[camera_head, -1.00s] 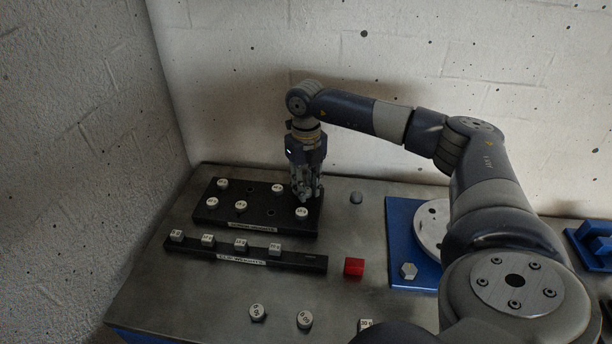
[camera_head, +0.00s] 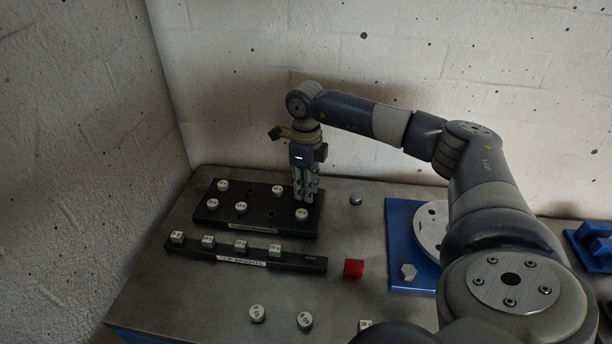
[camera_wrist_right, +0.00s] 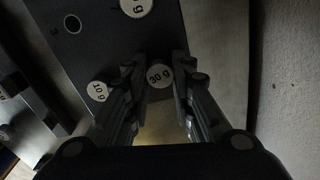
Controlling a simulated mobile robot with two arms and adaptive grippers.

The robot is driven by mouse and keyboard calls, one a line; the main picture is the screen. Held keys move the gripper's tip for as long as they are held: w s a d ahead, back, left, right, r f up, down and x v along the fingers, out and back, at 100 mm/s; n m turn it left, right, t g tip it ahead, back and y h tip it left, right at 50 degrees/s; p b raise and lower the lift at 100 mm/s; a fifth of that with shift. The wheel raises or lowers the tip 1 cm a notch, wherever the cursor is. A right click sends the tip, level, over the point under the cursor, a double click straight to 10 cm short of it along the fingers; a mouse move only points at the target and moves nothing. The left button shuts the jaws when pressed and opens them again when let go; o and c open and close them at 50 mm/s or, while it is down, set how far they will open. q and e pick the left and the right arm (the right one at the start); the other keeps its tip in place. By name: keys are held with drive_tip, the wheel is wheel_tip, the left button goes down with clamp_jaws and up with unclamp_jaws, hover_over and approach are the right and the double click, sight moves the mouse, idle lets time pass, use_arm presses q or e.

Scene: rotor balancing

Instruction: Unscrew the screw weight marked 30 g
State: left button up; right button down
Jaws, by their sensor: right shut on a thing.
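The screw weight marked 30 g (camera_wrist_right: 159,76) has a round white top and stands in the black screw weight block. In the right wrist view it sits between the two fingers of my right gripper (camera_wrist_right: 160,88), which is shut on it. In the head view my right gripper (camera_head: 306,196) points straight down at the right end of the block (camera_head: 262,215), and its fingers hide the weight. Another screw weight (camera_head: 302,214) stands just in front of the fingers. My left gripper is not in view.
Several other screw weights, such as one at the left (camera_head: 222,186), stand in the block. A clip weight rack (camera_head: 300,262) lies in front. A red cube (camera_head: 354,268) and a blue plate (camera_head: 398,275) with a pale disc (camera_head: 432,228) are to the right. Loose weights (camera_head: 257,313) lie nearer.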

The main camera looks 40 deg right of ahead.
drive_tip(key=n, duration=0.4)
drive_tip(key=shift+n, duration=0.4)
drive_tip(key=n, duration=0.4)
drive_tip(key=shift+n, duration=0.4)
drive_tip(key=n, duration=0.4)
drive_tip(key=shift+r, duration=0.1)
drive_tip(key=shift+n, duration=0.7)
drive_tip(key=n, duration=0.3)
drive_tip(key=shift+n, duration=0.3)
drive_tip(key=n, duration=0.6)
drive_tip(key=shift+b, duration=0.3)
drive_tip(key=shift+n, duration=0.4)
